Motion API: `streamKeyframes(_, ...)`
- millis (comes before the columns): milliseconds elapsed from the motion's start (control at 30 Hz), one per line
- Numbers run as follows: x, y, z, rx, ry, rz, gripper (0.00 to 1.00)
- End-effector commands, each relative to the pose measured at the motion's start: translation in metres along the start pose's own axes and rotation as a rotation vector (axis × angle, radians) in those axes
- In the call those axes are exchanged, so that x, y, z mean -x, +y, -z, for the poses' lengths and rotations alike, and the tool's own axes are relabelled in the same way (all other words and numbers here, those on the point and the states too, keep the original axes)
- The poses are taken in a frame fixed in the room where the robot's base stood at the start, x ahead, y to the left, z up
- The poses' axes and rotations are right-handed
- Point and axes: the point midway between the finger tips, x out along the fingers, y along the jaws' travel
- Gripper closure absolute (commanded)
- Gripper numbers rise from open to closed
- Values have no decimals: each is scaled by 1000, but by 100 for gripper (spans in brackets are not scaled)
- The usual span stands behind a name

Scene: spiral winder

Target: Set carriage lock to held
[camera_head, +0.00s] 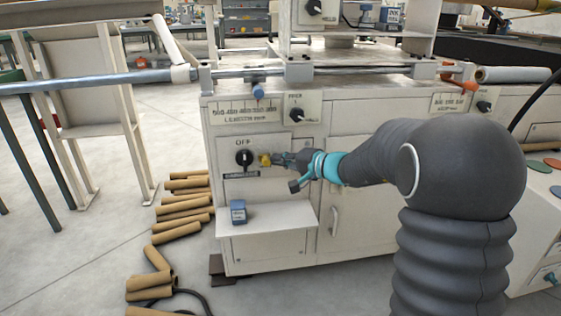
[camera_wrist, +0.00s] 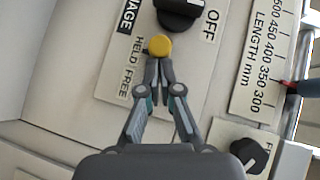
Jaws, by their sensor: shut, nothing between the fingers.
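A yellow round knob (camera_head: 265,160) stands out from the pale front panel, just right of a black rotary knob (camera_head: 244,158) marked OFF. In the wrist view the yellow knob (camera_wrist: 159,45) sits beside the HELD and FREE label (camera_wrist: 131,69), nearer the HELD word. The black knob (camera_wrist: 181,12) is partly cut off at the top. My gripper (camera_wrist: 158,64) is shut and empty, its tips right at the near edge of the yellow knob. I cannot tell whether they touch it. In the head view my gripper (camera_head: 275,159) is just right of it.
A length scale (camera_wrist: 267,55) with a red pointer (camera_wrist: 284,84) and another black knob (camera_wrist: 250,154) lie to the right in the wrist view. A small blue box (camera_head: 238,212) stands on the ledge (camera_head: 285,222) below. Cardboard tubes (camera_head: 182,209) lie on the floor at left.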

Motion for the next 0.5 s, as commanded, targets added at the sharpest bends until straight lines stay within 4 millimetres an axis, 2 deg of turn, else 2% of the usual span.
streamKeyframes(267, 34, 1, 28, 1, 6, -1, 100)
streamKeyframes(500, 84, 0, 26, 0, 5, -1, 100)
